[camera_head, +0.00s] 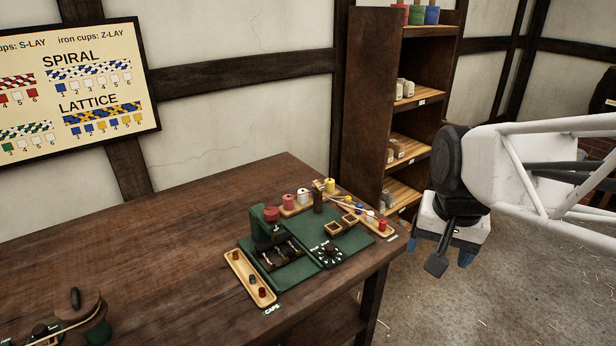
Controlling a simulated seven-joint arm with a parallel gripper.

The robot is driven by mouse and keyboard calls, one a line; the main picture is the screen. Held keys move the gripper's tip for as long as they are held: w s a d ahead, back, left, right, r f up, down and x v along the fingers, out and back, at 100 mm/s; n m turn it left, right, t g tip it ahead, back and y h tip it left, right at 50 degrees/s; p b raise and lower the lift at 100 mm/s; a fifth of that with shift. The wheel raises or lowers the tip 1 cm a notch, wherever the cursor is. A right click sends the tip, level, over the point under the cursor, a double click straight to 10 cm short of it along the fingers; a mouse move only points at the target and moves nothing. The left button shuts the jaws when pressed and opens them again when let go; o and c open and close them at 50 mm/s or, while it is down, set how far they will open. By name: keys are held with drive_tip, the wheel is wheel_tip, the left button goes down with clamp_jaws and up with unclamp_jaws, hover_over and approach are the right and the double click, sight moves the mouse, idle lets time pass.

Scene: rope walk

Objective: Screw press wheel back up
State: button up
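A green machine (265,224) with a red round top stands at the back left of the green board on the wooden table. It looks like the press, but its wheel is too small to make out clearly. Dark parts (277,252) lie at its foot. My gripper (440,250) hangs at the right, beyond the table's right edge and well apart from the press.
A wooden tray with small caps (242,270) lies at the board's left. A shelf (372,100) stands behind. The table's left middle (150,245) is clear.

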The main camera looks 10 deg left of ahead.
drive_tip(key=w+a+m, duration=0.3)
drive_tip(key=w+a, duration=0.5)
drive_tip(key=w, duration=0.3)
drive_tip(key=m+g, duration=0.2)
drive_tip(key=m, duration=0.4)
hover_over(271, 211)
wheel_tip(271, 211, down, 11)
drive_tip(key=shift+w+r, duration=0.1)
drive_tip(key=shift+f, duration=3.95)
drive_tip(key=shift+c, duration=0.3)
drive_tip(key=c, duration=0.9)
